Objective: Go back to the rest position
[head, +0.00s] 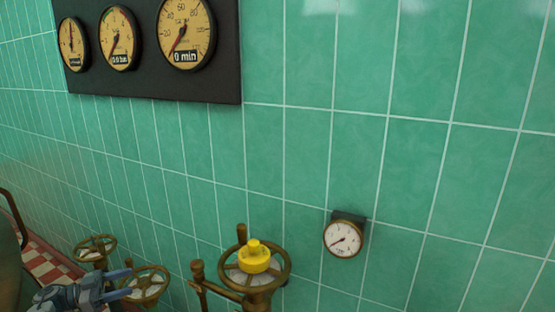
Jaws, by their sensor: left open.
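My left gripper (122,283) is at the lower left of the head view, blue-grey, with its two fingers apart and nothing seen between them. It is in front of a brass handwheel (146,284) and overlaps part of it; I cannot tell whether they touch. My right gripper is not in view.
A larger brass handwheel (233,273) with a yellow hub (254,256) stands right of the gripper. Another handwheel (95,248) is behind left. A small round gauge (342,239) and a dark gauge panel (150,82) are on the green tiled wall (420,170).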

